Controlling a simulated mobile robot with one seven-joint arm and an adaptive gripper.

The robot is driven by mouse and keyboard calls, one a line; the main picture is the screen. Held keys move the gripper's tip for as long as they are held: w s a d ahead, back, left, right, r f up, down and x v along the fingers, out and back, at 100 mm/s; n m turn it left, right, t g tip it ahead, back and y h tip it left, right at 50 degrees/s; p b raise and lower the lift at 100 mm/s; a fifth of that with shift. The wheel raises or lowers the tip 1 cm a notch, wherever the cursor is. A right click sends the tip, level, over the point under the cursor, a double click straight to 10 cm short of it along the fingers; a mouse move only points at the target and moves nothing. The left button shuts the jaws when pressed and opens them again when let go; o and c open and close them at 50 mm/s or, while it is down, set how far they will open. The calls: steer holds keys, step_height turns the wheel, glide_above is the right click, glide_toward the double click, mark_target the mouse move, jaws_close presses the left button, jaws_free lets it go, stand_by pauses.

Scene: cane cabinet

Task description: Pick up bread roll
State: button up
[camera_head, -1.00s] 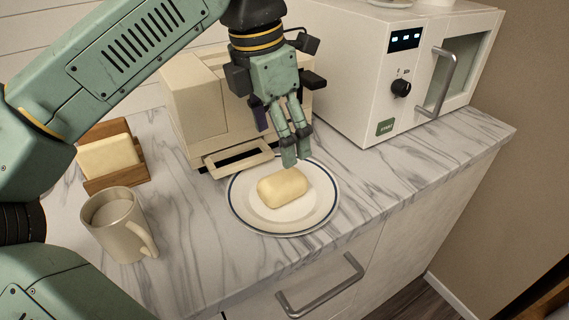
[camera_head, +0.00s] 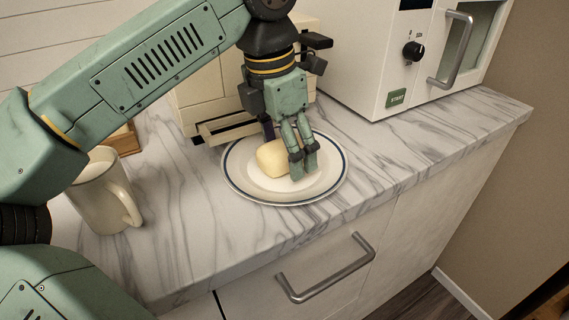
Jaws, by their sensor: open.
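The pale yellow bread roll (camera_head: 271,159) lies on a white plate with a dark blue rim (camera_head: 240,186) on the marble counter. My gripper (camera_head: 290,160) points down over the plate. Its green near finger pads stand at the right, near side of the roll and hide part of it. A dark finger shows behind the roll at its far side. The jaws are open, with the roll seemingly between or beside them. I cannot tell whether they touch it.
A cream coffee machine or toaster (camera_head: 208,115) stands behind the plate. A white microwave (camera_head: 375,60) is at the back right. A beige mug (camera_head: 105,190) stands at the left, near my arm. A wooden holder (camera_head: 124,140) is partly hidden behind my arm. The counter right of the plate is clear.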

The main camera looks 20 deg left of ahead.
steer(key=shift+r, duration=0.1)
steer(key=shift+f, duration=0.3)
stand_by(0.3)
steer(key=shift+c, duration=0.5)
steer(key=c, duration=1.1)
steer(key=shift+r, duration=0.15)
steer(key=shift+c, duration=0.2)
